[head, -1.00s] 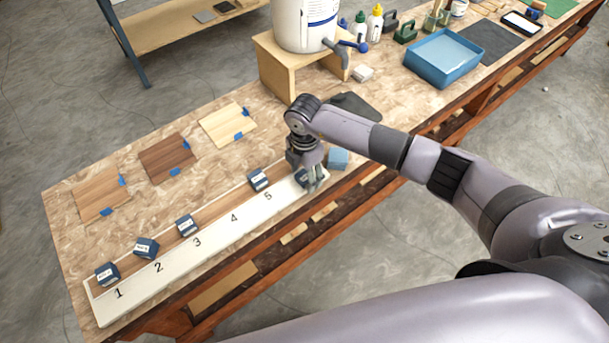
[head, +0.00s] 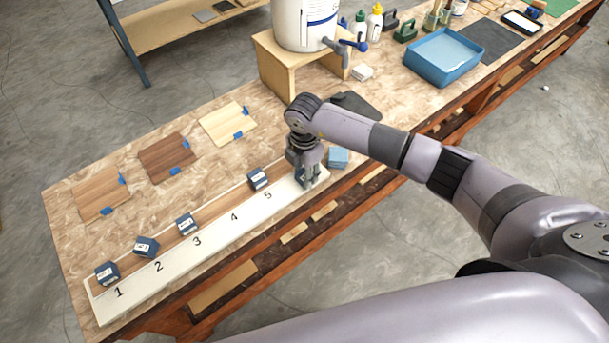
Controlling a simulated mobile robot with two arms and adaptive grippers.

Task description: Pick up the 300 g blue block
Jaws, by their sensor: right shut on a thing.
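My right gripper (head: 309,184) is shut at the right end of the white numbered board (head: 204,243). It points down, with its fingers on a blue block that they almost wholly hide. Whether this block still touches the board cannot be told. Other dark blue blocks with white labels stand along the board: one near 1 (head: 107,273), one near 2 (head: 146,247), one near 3 (head: 186,224) and one between 4 and 5 (head: 258,180). Their label text is too small to read. My left gripper is not in view.
A light blue block (head: 338,158) lies just right of my right gripper. Wood sample panels (head: 167,159) lie behind the board. A wooden stand (head: 284,74) with a white bucket (head: 304,22) and a blue tray (head: 443,58) stand farther back.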

